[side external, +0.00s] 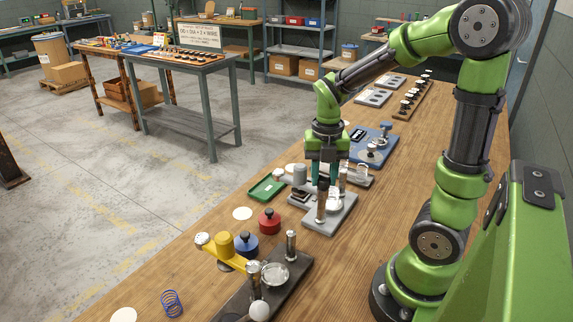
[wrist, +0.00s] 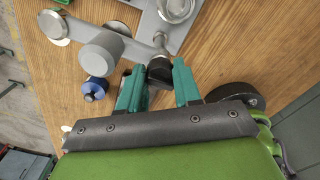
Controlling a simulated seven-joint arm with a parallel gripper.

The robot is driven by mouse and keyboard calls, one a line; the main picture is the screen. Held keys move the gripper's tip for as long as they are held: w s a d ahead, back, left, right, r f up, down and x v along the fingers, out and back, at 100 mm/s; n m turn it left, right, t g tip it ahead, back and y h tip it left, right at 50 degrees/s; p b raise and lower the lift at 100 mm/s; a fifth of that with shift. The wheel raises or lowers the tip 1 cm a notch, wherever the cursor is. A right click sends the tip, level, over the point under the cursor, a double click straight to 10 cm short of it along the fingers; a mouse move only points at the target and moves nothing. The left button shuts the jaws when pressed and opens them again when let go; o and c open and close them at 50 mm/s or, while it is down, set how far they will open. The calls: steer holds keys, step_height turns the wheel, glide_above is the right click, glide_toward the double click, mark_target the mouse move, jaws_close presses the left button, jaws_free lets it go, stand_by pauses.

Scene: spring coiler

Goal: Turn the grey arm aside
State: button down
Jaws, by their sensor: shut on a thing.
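The grey arm carries a thick grey cylinder (side external: 299,174), which also shows in the wrist view (wrist: 101,52). In the wrist view the grey arm (wrist: 138,47) runs from a pale round disc at the left to a post by the grey base plate (wrist: 170,42). A dark knob (wrist: 160,72) lies at the near end of the arm, by that post. My gripper (wrist: 159,85) has its two teal fingers closed on this knob. In the side view my gripper (side external: 323,184) points down over the grey base plate (side external: 335,218), and its fingers partly hide the knob.
A dark base with a yellow arm (side external: 222,250) stands nearer the camera. A red pot (side external: 269,221), a blue pot (side external: 244,244) and a green tray (side external: 265,189) lie close by. A blue device (side external: 371,147) stands behind. The wooden bench (side external: 360,255) is bare to the right.

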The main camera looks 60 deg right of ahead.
steer(key=shift+r, duration=0.1)
stand_by(0.5)
steer(key=c, duration=0.8)
jaws_free()
steer(key=shift+r, duration=8.35)
